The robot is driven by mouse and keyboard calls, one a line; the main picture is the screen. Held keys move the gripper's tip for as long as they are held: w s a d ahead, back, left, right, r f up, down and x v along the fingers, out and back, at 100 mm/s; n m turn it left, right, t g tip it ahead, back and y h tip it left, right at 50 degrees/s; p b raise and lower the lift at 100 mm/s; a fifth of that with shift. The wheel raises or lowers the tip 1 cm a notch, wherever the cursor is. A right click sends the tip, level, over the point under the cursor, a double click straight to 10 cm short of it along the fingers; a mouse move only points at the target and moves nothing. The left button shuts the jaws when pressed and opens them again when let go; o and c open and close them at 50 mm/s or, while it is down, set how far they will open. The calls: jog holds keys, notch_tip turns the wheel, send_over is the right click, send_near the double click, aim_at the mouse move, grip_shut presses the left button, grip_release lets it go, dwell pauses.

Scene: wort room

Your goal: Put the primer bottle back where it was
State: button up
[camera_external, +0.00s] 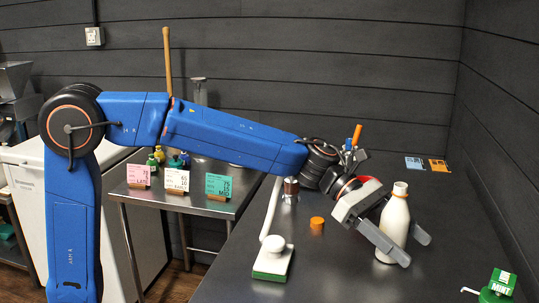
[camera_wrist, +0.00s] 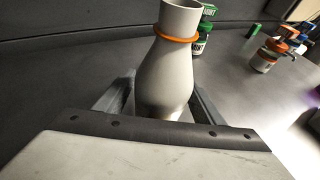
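A white bottle (camera_external: 394,222) with a narrow neck and an orange ring stands upright on the dark table at the right. No readable label shows on it, so I cannot tell whether it is the primer bottle. My gripper (camera_external: 408,248) reaches down to it from the upper left, with one finger on each side of its body. The bottle (camera_wrist: 165,75) also fills the middle of the wrist view, between the two fingers (camera_wrist: 163,100). Whether the fingers press on it or leave a small gap is not clear. Its lower part is hidden by the gripper there.
A white-and-green device (camera_external: 273,262), an orange cap (camera_external: 317,223) and a metal cup (camera_external: 291,189) stand left of the bottle. An orange-topped bottle (camera_wrist: 268,55) shows in the wrist view. Cards (camera_external: 218,186) stand on a side table.

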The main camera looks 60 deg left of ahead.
jog(key=shift+a+r, duration=0.15)
jog(key=shift+r, duration=0.05)
jog(key=v, duration=1)
jog(key=shift+s+a+r, duration=0.1)
jog(key=shift+s+a, duration=0.05)
jog(key=shift+a, duration=0.1)
jog(key=shift+s+a+r, duration=0.15)
jog(key=shift+a+r, duration=0.05)
jog(key=shift+a, duration=0.3)
